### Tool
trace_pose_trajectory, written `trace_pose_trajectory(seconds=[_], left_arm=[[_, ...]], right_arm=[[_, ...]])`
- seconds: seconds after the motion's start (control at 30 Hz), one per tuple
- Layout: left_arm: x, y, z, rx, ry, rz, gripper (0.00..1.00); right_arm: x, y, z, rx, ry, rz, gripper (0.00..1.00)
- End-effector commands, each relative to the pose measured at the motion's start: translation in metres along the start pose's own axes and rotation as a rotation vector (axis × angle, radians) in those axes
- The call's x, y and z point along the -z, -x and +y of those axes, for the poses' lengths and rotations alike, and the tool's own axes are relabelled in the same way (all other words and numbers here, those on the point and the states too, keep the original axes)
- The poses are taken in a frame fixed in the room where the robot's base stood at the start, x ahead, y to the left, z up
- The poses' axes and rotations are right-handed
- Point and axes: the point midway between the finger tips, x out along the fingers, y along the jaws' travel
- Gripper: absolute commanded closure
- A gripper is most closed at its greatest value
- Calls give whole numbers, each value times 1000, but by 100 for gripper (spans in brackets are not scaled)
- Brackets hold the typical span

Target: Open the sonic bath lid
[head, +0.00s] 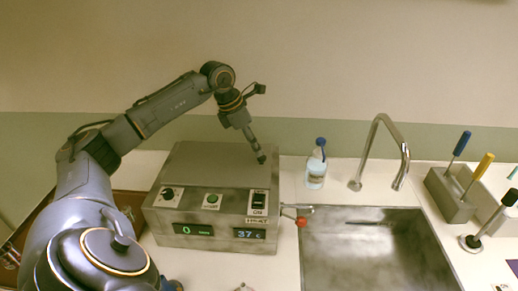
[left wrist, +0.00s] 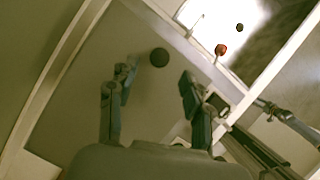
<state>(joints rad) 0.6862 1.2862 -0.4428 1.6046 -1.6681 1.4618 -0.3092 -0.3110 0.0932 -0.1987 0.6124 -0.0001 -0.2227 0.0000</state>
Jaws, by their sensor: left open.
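The sonic bath (head: 207,214) is a grey box with dials, switches and green and blue displays on its front. Its flat grey lid (head: 200,162) lies closed on top. My left gripper (head: 259,157) points down over the right part of the lid. In the left wrist view my left gripper (left wrist: 157,84) is open, its two fingers apart. A dark round knob (left wrist: 160,57) shows on the lid surface (left wrist: 165,110), in the gap between the fingertips and slightly beyond them. I cannot tell whether either finger touches it. My right gripper is not in view.
A metal sink (head: 370,250) with a tall faucet (head: 382,150) is right of the bath. A red-ended lever (head: 301,221) sticks out beside the bath's right side. A blue-capped bottle (head: 316,170) stands behind the sink. A grey rack (head: 450,195) holds coloured-handled tools at right.

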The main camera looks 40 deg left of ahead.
Motion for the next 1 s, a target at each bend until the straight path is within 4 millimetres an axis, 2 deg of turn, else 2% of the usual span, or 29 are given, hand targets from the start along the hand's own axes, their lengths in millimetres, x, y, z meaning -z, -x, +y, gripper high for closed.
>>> trace_pose_trajectory(seconds=[0.1, 0.3, 0.63, 0.67, 0.9, 1.0], left_arm=[[0, -20, -1, 3, -1, 3, 50], [0, -40, 0, 2, 0, 0, 50], [0, -45, 0, 1, 0, 0, 50], [0, -45, 0, 1, 0, 0, 52], [0, -45, 0, 0, 0, 0, 100], [0, -45, 0, 1, 0, -1, 100]], right_arm=[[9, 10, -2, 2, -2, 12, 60], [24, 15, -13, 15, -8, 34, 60], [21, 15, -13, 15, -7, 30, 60], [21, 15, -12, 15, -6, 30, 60], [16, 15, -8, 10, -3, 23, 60], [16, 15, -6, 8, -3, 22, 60]])
